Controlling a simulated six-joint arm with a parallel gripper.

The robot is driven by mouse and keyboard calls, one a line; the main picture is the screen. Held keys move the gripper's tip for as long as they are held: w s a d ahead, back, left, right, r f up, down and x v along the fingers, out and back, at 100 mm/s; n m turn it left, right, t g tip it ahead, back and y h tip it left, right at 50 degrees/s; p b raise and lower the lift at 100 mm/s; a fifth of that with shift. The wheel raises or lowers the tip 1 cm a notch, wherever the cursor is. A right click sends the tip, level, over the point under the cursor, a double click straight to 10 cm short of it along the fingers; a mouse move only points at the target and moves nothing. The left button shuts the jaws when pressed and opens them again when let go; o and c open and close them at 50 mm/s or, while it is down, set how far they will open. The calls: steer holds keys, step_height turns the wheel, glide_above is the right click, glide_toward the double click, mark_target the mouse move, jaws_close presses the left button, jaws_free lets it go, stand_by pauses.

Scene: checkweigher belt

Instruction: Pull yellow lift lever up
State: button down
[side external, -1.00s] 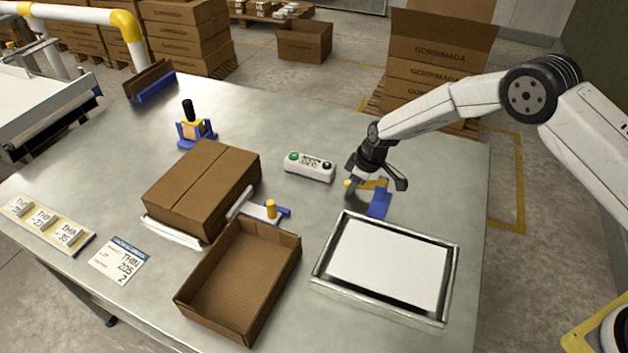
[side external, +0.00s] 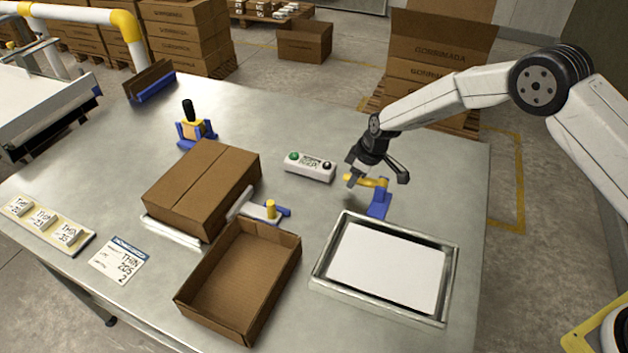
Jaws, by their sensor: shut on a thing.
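The yellow lift lever (side external: 365,182) is a short bar with a rounded end. It projects to the left from a blue bracket (side external: 379,203) at the right of the table, behind the framed white plate. My gripper (side external: 377,179) is at the lever from above and is shut on it, with one dark finger near the rounded end and the other to the right. The fingers hide part of the lever, and the exact contact is small in this view. The lever looks roughly level.
The white plate (side external: 388,265) sits in a metal frame in front of the lever. A white button box (side external: 310,167) stands just left of my gripper. An open carton (side external: 246,285), a closed carton (side external: 200,186) and a blue-and-yellow stop (side external: 271,210) are further left.

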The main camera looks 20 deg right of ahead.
steer(key=shift+r, duration=1.75)
jaws_free()
steer(key=shift+r, duration=3.4)
steer(key=shift+s+d, duration=0.1)
steer(key=s+d+r+m, duration=0.1)
steer(key=s+d+m, duration=0.2)
steer(key=s, duration=0.7)
steer(key=s+d+r+m+h, duration=0.1)
steer(key=s+d+r+m, duration=0.1)
steer(key=s+d, duration=0.4)
steer(key=s+d+r+m+h, duration=0.1)
steer(key=s+d+m, duration=0.3)
steer(key=s, duration=1)
steer(key=shift+d+r, duration=0.4)
steer(key=shift+r, duration=0.3)
